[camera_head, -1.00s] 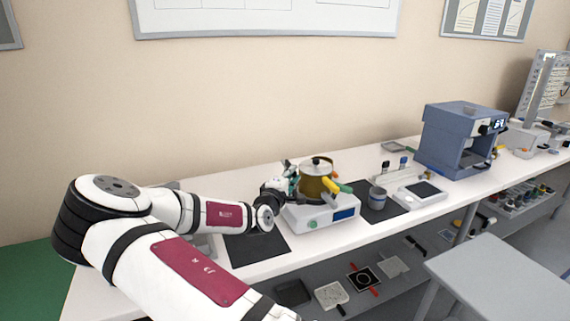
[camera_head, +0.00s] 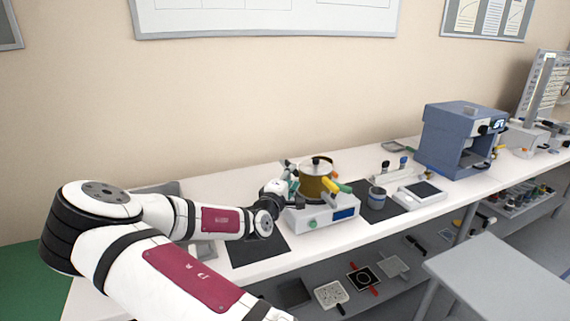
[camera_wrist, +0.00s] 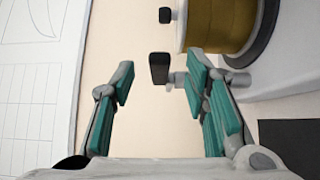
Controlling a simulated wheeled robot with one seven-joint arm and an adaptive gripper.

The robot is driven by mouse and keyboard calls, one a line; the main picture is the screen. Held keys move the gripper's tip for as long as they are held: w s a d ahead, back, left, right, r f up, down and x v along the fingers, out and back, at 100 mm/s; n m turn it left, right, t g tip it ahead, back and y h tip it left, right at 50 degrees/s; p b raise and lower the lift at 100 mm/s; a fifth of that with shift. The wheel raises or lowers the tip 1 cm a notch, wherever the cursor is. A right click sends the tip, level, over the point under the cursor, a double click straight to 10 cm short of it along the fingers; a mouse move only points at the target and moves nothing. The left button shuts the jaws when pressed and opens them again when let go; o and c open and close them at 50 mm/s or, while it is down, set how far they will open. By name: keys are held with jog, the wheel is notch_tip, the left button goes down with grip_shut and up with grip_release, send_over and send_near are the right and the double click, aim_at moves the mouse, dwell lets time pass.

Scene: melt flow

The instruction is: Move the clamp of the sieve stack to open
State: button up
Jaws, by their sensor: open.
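The sieve stack (camera_head: 316,184) is a brass-coloured cylinder with a lid, standing on a white base unit with a blue display. It also shows at the top right of the wrist view (camera_wrist: 222,28). A black-ended lever (camera_wrist: 159,68) on a grey stem sticks out beside the stack; it looks like the clamp. My gripper (camera_wrist: 162,84) is open, with teal finger pads on both sides of the picture. The lever end appears between the fingertips, closer to the right finger. I cannot tell whether it touches. In the head view my gripper (camera_head: 287,184) is left of the stack and partly hides it.
The white base unit (camera_head: 308,219) stands on a white bench between dark mats. A blue machine (camera_head: 462,137) is farther right. The wall rises behind the bench.

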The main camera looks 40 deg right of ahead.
jog(key=shift+v, duration=2.35)
jog(key=v, duration=1.2)
